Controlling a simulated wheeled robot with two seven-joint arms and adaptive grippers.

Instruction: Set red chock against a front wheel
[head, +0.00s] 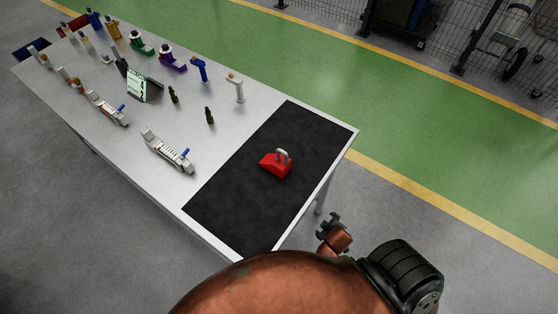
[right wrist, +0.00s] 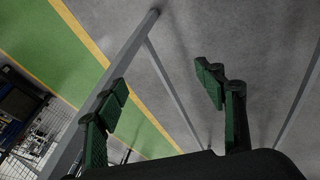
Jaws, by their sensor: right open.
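The red chock (head: 275,164) with a grey handle sits on the black mat (head: 247,205) at the right end of the table. My right gripper (head: 333,226) is beyond the table's right edge, apart from the chock. In the right wrist view my right gripper (right wrist: 165,95) has its green-padded fingers spread wide with nothing between them. The chock does not show in the right wrist view. No front wheel of an aircraft or engine stand can be made out. My left gripper is not in view.
The white table (head: 225,115) carries several tools, including a blue tool (head: 199,68), a purple one (head: 172,59) and a small display (head: 143,87). Table legs (right wrist: 100,95) stand close to my right gripper. A green walkway (head: 400,120) and wire fence with carts lie behind.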

